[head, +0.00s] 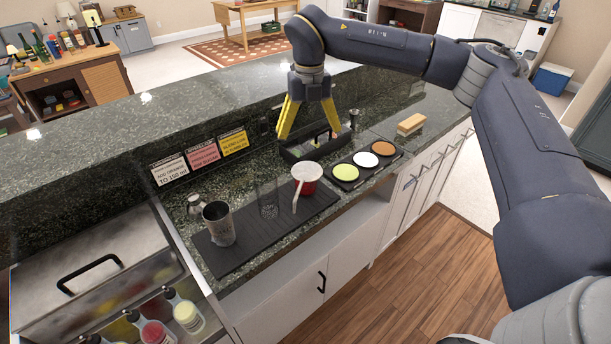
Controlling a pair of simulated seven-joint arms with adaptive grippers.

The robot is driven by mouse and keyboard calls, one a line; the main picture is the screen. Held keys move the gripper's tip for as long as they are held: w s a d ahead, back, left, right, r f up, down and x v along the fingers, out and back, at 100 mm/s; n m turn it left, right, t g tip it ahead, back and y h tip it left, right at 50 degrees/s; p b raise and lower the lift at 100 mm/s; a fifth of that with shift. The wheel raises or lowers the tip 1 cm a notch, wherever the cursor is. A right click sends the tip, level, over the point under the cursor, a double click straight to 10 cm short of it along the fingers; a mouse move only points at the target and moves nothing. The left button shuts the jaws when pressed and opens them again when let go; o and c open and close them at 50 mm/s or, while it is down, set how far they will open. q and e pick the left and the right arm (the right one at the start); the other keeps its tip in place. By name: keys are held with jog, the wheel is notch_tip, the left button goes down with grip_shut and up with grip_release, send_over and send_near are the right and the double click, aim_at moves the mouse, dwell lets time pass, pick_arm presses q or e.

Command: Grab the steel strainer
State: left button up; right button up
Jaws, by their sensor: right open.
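My right gripper (308,133) has yellow fingers spread wide and points down over a black caddy (290,157) on the dark stone counter. The fingertips are at about the caddy's back rim; I cannot tell whether they touch it. Small items, some light and some greenish, sit in the caddy, partly hidden by its walls and too small to name. I cannot make out the steel strainer for certain. A small steel piece (354,118) stands right of the caddy, too small to identify. My left gripper is out of view.
A black mat (262,232) holds a metal tin (218,223), a clear glass (268,203) and a red cup (308,176) with a white utensil. A tray with three coloured rimming dishes (367,159) and a wooden block (411,124) lie right. A raised ledge (130,130) runs behind.

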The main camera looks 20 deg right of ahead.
aim_at(307, 172)
notch_tip(307, 172, down, 15)
jog(key=shift+w+a+r, duration=0.1)
jog(key=shift+a+r, duration=0.05)
dwell(0.7)
jog(key=c, duration=1.2)
